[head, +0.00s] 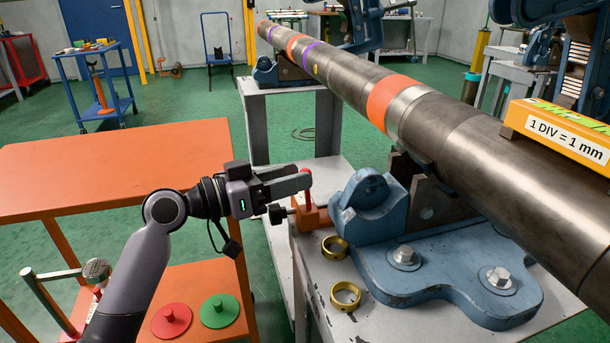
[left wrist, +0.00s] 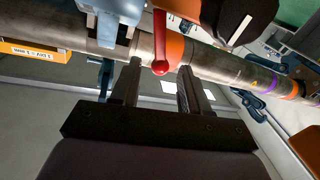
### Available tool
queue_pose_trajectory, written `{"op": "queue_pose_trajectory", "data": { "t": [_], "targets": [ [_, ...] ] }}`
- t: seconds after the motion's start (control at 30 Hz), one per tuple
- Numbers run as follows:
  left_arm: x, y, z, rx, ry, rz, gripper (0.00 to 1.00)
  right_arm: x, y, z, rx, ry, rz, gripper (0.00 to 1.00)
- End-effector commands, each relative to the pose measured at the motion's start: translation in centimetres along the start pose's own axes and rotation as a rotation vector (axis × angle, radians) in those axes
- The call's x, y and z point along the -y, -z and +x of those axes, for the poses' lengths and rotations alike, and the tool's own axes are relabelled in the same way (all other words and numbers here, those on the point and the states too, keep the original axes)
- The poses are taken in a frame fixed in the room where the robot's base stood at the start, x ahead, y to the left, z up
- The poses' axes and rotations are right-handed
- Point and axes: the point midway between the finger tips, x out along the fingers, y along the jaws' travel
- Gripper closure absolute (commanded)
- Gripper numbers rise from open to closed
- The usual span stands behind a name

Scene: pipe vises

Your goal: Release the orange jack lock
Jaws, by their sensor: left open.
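The jack lock is an orange block (head: 308,218) with an upright red lever (head: 308,186), beside the blue vise (head: 372,207) on the grey bench. In the left wrist view the red lever (left wrist: 161,40) ends in a round knob and points toward my gripper. My left gripper (head: 298,181) is at the lever, reaching in from the left. Its two fingers (left wrist: 159,72) are apart, one on each side of the lever's knob, with gaps visible. Whether a finger touches the lever is unclear. My right gripper is not in view.
A long steel pipe (head: 455,128) lies across the vise, with a yellow gauge block (head: 560,130) at right. Two brass rings (head: 345,295) lie on the bench. An orange table (head: 100,180) stands at left. A dark knob (head: 277,213) sits just below my gripper.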

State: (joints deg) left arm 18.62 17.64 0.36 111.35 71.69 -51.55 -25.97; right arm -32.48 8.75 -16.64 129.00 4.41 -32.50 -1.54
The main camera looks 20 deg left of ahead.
Motion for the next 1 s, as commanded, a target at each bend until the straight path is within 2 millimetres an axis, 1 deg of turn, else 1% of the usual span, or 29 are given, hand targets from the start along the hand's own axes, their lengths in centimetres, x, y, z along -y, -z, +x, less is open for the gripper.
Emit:
{"op": "queue_pose_trajectory", "data": {
  "t": [0.03,0.1,0.2,0.33,0.53,0.57,0.6,0.67,0.7,0.87,0.93,1.0],
  "targets": [
    [-0.1,0.1,0.9,-0.003,-0.003,-0.002,0.55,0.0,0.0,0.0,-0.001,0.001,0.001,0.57],
    [0.0,0.0,1.8,-0.003,-0.002,-0.002,0.55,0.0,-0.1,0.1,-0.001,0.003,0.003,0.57],
    [0.0,0.0,2.6,-0.001,0.0,-0.001,0.55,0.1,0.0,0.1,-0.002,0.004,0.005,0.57],
    [0.0,0.0,3.1,0.0,0.0,-0.002,0.55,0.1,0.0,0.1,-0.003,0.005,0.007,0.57],
    [0.0,-0.1,3.1,0.001,0.001,-0.001,0.55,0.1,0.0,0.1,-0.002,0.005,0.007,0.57],
    [0.0,-0.1,3.1,0.001,0.001,-0.001,0.61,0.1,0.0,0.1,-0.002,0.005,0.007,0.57],
    [0.0,-0.1,3.1,0.001,0.001,-0.001,0.74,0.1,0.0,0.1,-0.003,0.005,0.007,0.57],
    [0.0,-0.1,3.1,0.001,0.001,-0.001,0.94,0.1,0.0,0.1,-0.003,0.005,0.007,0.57],
    [0.0,-0.1,3.1,0.001,0.001,-0.001,1.0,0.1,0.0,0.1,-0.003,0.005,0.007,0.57],
    [0.1,0.0,3.1,0.004,0.002,-0.013,1.0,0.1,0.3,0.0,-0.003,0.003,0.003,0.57],
    [0.2,0.2,3.1,0.013,0.003,-0.048,1.0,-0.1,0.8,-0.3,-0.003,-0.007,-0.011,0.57],
    [0.5,0.2,3.2,0.025,0.005,-0.1,1.0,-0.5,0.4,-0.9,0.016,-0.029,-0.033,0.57]
  ]
}}
